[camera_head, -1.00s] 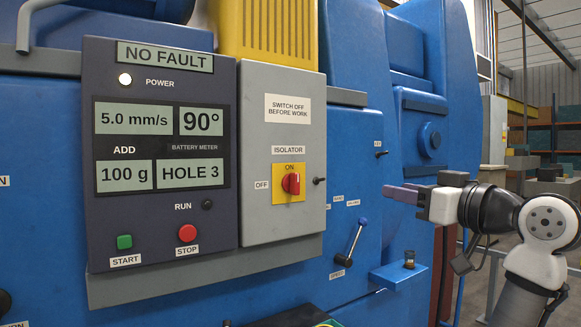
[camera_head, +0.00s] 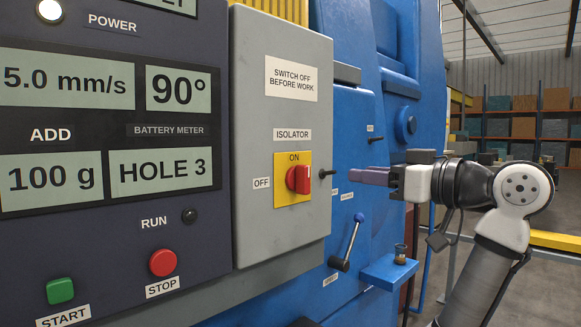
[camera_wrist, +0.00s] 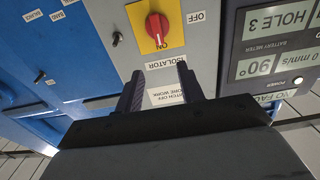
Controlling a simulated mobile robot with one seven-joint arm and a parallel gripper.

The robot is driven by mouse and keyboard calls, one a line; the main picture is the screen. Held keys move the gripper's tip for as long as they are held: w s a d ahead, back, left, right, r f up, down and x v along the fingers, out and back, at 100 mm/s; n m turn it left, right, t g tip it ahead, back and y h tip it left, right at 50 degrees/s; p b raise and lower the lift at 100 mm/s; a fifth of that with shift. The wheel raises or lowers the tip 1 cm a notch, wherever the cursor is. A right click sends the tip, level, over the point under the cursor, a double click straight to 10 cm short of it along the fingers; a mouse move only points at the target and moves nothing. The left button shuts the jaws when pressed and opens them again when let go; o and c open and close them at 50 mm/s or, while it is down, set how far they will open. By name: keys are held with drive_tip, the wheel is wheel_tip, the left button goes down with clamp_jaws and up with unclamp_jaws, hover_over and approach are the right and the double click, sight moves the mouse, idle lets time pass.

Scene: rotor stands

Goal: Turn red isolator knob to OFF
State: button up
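The red isolator knob (camera_head: 298,179) sits on a yellow plate (camera_head: 281,198) on the grey isolator box (camera_head: 265,235). ON is printed above the knob and an OFF label (camera_head: 262,183) is at its left. The knob appears turned to ON; in the upside-down wrist view, the knob (camera_wrist: 157,27) has its pale mark toward ON. My gripper (camera_head: 352,176) is to the right of the knob in the head view, apart from it. In the wrist view my gripper (camera_wrist: 160,72) has its two fingers spread, with nothing between them.
A small black peg (camera_head: 327,173) sticks out at the box's right edge. A blue-tipped lever (camera_head: 350,240) and a blue shelf with a small beaker (camera_head: 400,254) are below my gripper. The display panel (camera_head: 205,235) is left of the box.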

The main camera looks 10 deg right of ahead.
sight(309, 167)
drive_tip(key=p+x, duration=0.5)
drive_tip(key=x, duration=0.7)
drive_tip(key=shift+w+a+r, duration=0.15)
drive_tip(key=shift+w+r, duration=0.05)
drive_tip(key=shift+w, duration=0.1)
drive_tip(key=shift+w+a+f, duration=0.15)
drive_tip(key=shift+w+a, duration=0.15)
drive_tip(key=shift+w, duration=0.2)
clamp_jaws()
